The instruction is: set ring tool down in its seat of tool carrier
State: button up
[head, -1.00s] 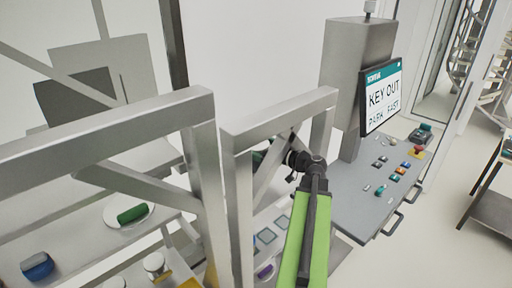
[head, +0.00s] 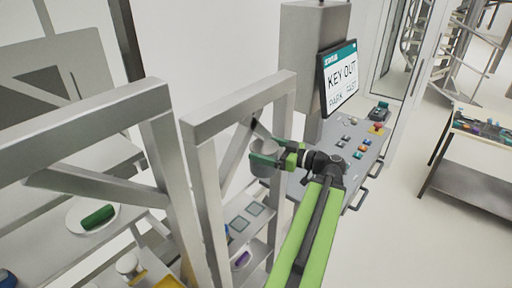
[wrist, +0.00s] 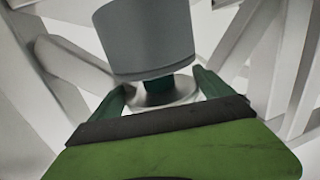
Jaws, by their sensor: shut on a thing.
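My gripper (head: 279,158) is shut on the ring tool (head: 265,166), a grey cylindrical piece held in front of the near metal frame. In the wrist view the ring tool (wrist: 148,42) is a wide grey cylinder above a dark green stem and a pale flange. The green fingers of my gripper (wrist: 157,86) stand on both sides of that stem. I cannot surely pick out the tool carrier; a dark tray with small coloured items (head: 484,128) lies on the table at the far right.
Metal frames with diagonal braces (head: 240,104) stand close to the tool. A low shelf with square plates (head: 240,222) lies below. A grey control desk (head: 352,160) with buttons and a screen (head: 340,78) stands behind. Open floor (head: 405,235) lies to the right.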

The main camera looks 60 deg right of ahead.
jog(key=shift+r, duration=0.1)
jog(key=shift+r+p, duration=1.5)
jog(key=shift+p, duration=0.05)
